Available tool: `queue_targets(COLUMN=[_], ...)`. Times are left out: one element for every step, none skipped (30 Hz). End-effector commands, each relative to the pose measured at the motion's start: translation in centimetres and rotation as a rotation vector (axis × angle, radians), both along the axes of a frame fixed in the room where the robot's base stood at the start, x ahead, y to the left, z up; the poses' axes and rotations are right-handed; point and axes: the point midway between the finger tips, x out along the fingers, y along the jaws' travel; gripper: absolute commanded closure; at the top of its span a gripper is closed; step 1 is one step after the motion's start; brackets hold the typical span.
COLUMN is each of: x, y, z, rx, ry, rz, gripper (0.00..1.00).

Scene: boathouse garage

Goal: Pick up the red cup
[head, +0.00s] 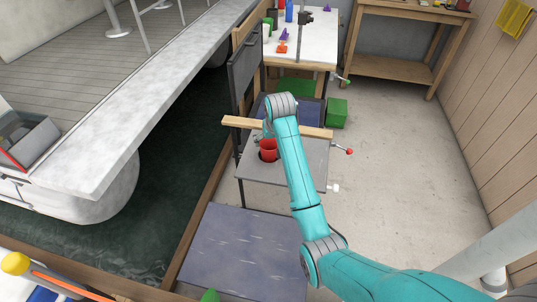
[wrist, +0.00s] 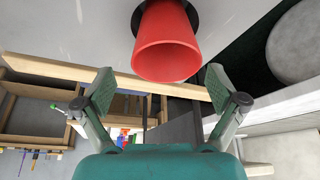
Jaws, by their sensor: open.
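The red cup (head: 268,151) stands on a small grey table (head: 312,165), partly hidden by my arm in the head view. In the wrist view the red cup (wrist: 166,45) shows large at the top, with a dark round patch around its far end. My gripper (wrist: 160,90) is open and empty, its two fingers spread wide to the left and right below the cup's rim in that picture. The cup is apart from both fingers. In the head view my gripper (head: 266,134) is close to the cup and mostly hidden by my arm.
A wooden bar (head: 236,122) runs along the table's far edge. A red-knobbed lever (head: 348,151) sticks out on the right. Behind are a green box (head: 337,113) and a white-topped table (head: 318,48) with small objects. Dark water (head: 165,200) lies left; clear floor (head: 420,170) right.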

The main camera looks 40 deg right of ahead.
Motion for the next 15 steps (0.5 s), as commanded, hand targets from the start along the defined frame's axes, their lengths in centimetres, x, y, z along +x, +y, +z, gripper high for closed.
queue_targets(x=[0.1,0.1,0.2,0.2,0.3,0.5,0.6,0.7,0.9,1.0,1.2,1.4,1.5,1.6,1.7], y=[0.0,0.0,0.0,0.0,0.1,0.2,0.2,0.3,0.3,0.4,0.2,0.1,0.1,0.0,0.0], z=[-0.2,-0.3,-0.6,-0.9,-1.2,-1.7,-2.1,-2.6,-3.1,-3.5,-3.9,-4.3,-4.5,-4.8,-5.0], rx=[0.000,0.000,0.000,0.001,0.001,0.001,0.001,0.001,0.001,0.001,0.000,0.001,0.001,0.001,0.000], ry=[0.000,0.000,0.000,0.002,0.003,0.002,0.002,0.003,0.002,0.002,0.002,0.001,0.001,0.001,0.000], rz=[0.000,0.000,0.000,0.000,0.000,0.000,0.000,0.000,0.000,0.000,-0.001,-0.001,-0.001,-0.001,-0.001], gripper=[0.05,0.05,0.05,0.05,0.05,0.05,0.05,0.05,0.05,0.05,0.05,0.05,0.05,0.05,0.05])
